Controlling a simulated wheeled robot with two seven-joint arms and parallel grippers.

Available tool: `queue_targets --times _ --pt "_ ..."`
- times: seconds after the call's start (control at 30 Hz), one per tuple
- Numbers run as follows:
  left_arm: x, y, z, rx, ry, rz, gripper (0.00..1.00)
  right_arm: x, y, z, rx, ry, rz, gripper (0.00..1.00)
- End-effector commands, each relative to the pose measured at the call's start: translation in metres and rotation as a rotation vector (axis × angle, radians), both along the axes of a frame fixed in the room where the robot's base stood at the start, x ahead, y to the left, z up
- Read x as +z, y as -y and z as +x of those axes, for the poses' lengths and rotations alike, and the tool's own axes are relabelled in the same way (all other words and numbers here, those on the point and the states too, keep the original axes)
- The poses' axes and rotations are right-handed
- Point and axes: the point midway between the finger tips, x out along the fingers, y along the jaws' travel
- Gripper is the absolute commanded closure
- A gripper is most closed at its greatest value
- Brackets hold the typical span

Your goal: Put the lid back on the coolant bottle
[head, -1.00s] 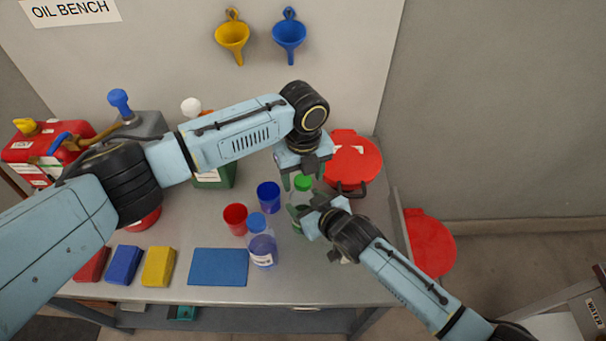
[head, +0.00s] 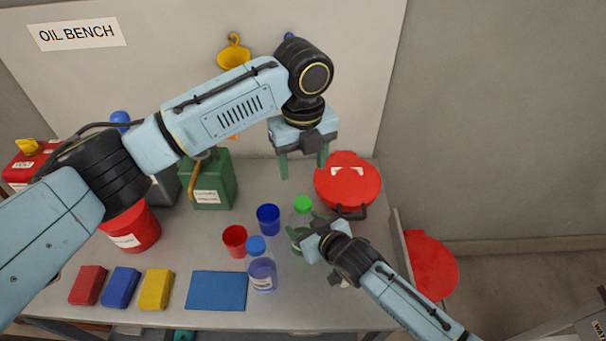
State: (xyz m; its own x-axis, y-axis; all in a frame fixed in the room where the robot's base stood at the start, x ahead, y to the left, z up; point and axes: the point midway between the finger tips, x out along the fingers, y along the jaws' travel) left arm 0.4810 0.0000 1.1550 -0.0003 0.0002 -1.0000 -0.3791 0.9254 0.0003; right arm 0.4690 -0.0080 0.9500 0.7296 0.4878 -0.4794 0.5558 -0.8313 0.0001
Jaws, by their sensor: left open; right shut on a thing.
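The coolant bottle, which I take to be the clear one with green contents (head: 299,221), stands upright on the bench. Its green lid (head: 303,203) sits on top of its neck; I cannot tell how tightly. My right gripper (head: 306,238) is shut on the bottle's body from the front right and hides its lower part. My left gripper (head: 303,165) is open and empty, pointing down, above and behind the lid and clear of it.
A blue-capped bottle (head: 262,270), a blue cup (head: 268,218) and a red cup (head: 235,240) stand just left. A red round container (head: 347,186) is behind right. A green can (head: 209,182) and a blue mat (head: 217,290) lie further left.

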Motion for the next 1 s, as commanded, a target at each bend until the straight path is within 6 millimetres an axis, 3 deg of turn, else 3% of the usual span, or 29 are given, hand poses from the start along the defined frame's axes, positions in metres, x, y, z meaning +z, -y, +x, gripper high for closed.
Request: queue_targets --times 0.33,0.37,0.53,1.0 --pt "0.0053 0.0003 -0.0001 0.000 0.000 -0.001 0.40 -0.0003 0.0001 -0.0001 0.000 -0.001 -0.001 1.00" --pt "0.0052 0.0003 -0.0001 0.000 0.000 -0.001 0.40 -0.0003 0.0001 -0.0001 0.000 -0.001 -0.001 0.38" --pt "0.0050 0.0003 -0.0001 0.000 0.000 0.000 0.40 -0.0003 0.0001 -0.0001 0.000 -0.001 -0.001 0.16" --pt "0.0067 0.0001 -0.0001 0.000 0.000 0.000 0.40 0.0056 0.0065 -0.0091 0.000 0.000 0.000 0.14"
